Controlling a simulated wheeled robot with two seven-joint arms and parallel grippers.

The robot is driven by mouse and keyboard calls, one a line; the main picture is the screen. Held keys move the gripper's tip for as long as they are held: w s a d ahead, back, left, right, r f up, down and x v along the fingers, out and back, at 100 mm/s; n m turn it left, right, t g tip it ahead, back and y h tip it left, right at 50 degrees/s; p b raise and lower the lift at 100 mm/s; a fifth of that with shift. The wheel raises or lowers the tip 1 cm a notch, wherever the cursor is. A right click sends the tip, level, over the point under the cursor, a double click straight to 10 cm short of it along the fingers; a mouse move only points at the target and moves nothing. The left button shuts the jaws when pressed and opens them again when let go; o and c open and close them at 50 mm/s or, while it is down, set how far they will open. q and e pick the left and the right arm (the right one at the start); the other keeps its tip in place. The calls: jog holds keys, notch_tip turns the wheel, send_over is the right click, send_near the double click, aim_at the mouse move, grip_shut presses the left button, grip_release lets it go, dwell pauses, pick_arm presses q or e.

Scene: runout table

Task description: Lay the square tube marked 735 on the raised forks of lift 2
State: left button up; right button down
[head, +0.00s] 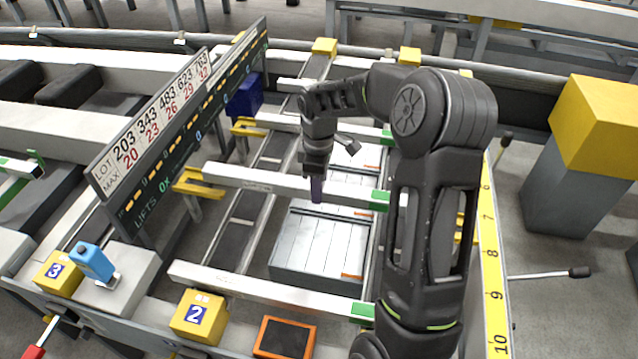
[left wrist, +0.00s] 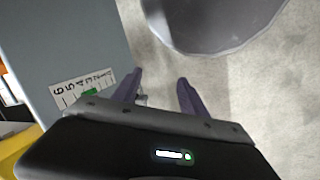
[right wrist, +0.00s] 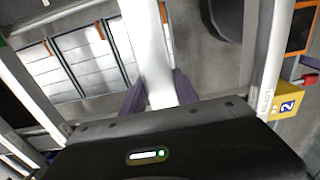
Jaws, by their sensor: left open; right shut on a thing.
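My right gripper (head: 317,190) is shut on a long white square tube (head: 258,181) with a green end at its right. In the right wrist view the tube (right wrist: 145,35) runs between the two fingers. Its marking is too small to read, so I cannot confirm 735. Its left end is near a yellow fork (head: 197,184); I cannot tell if they touch. The yellow block marked 2 (head: 197,315) stands at the front. My left gripper shows only in the left wrist view (left wrist: 158,92), open and empty above the floor.
Another white bar (head: 260,291) with a green end lies across the front. A grey slatted stack (head: 320,245) lies under the held tube. A lot sign (head: 150,125) stands at left, a yellow ruler (head: 492,260) at right. A grey bin with yellow top (head: 590,130) stands far right.

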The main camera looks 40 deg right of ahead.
jog(key=shift+f+b, duration=0.7)
jog(key=shift+f, duration=0.65)
jog(key=c, duration=0.8)
grip_release()
jog(key=shift+c, duration=0.2)
notch_tip(320, 180, up, 7)
jog(key=p, duration=0.5)
jog(key=shift+r+p, duration=0.3)
jog(key=shift+r, duration=0.15)
